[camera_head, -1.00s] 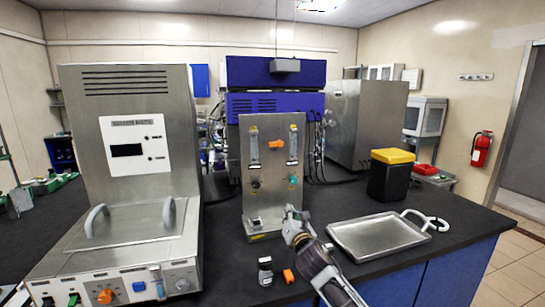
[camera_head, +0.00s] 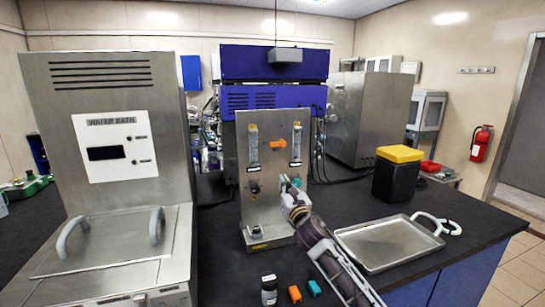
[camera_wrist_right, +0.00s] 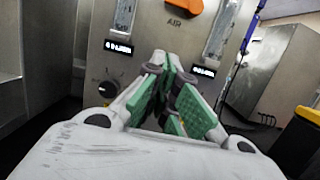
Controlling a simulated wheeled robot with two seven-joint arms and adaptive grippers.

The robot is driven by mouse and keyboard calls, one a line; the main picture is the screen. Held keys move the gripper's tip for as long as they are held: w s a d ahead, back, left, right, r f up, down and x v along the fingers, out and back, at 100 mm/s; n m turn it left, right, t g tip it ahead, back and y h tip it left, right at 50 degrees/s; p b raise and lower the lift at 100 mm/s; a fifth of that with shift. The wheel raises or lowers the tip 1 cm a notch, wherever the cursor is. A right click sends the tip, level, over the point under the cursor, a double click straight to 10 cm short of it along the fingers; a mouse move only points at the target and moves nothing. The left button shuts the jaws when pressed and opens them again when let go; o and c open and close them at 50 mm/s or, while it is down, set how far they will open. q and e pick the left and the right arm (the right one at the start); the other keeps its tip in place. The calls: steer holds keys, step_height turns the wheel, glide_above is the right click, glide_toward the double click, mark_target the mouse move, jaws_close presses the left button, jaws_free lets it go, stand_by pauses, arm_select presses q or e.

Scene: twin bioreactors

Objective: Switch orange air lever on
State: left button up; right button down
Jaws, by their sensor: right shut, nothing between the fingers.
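The orange air lever (camera_head: 278,144) sits in the upper middle of the upright metal panel (camera_head: 262,212), between two flow tubes. It lies about level in the head view. In the right wrist view the orange lever (camera_wrist_right: 182,6) is at the top edge, above the label AIR, and partly cut off. My right gripper (camera_head: 287,181) is in front of the panel's right half, below the lever and apart from it. In the wrist view its green-padded fingers (camera_wrist_right: 164,66) are together with nothing between them. My left gripper is not in view.
A metal tray (camera_head: 385,245) is right; the water bath (camera_head: 120,150) stands left.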

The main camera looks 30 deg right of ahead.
mark_target(278, 143)
steer(key=shift+p+x, duration=0.65)
steer(key=shift+x, duration=3.75)
steer(key=shift+w+d+r, duration=0.1)
steer(key=shift+w+r, duration=0.2)
steer(key=shift+w, duration=0.25)
steer(key=shift+w+r, duration=0.15)
steer(key=shift+r, duration=0.15)
steer(key=shift+r+p, duration=0.55)
steer(key=shift+r, duration=1.15)
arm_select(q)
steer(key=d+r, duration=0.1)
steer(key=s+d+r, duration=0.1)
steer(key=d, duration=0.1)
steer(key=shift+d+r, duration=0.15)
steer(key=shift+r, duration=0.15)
